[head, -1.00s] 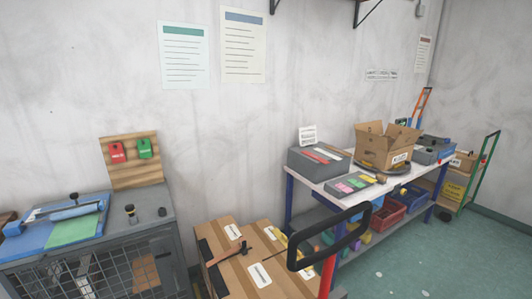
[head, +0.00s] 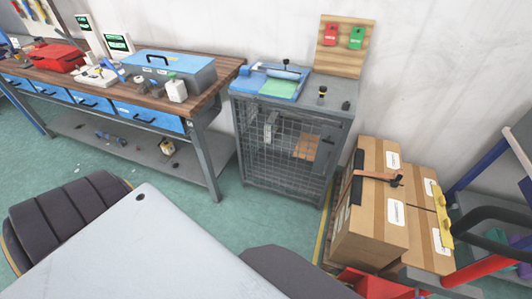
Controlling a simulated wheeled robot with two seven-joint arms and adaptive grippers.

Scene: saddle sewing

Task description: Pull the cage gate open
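The cage (head: 345,115) is a grey metal cabinet against the wall, in the middle of the head view. Its gate (head: 262,165) is the wire-mesh front, and it looks shut across the opening. A brown item (head: 306,147) and a pale grey item (head: 270,128) show behind the mesh. I cannot make out the handle or latch clearly. Neither of my grippers is in view.
A wooden-topped workbench (head: 215,92) stands left of the cage. Stacked cartons (head: 375,225) stand close on its right, with a red cart (head: 490,270) nearby. A grey tabletop (head: 140,250) and dark chair (head: 65,220) fill the foreground. Green floor (head: 225,225) lies before the cage.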

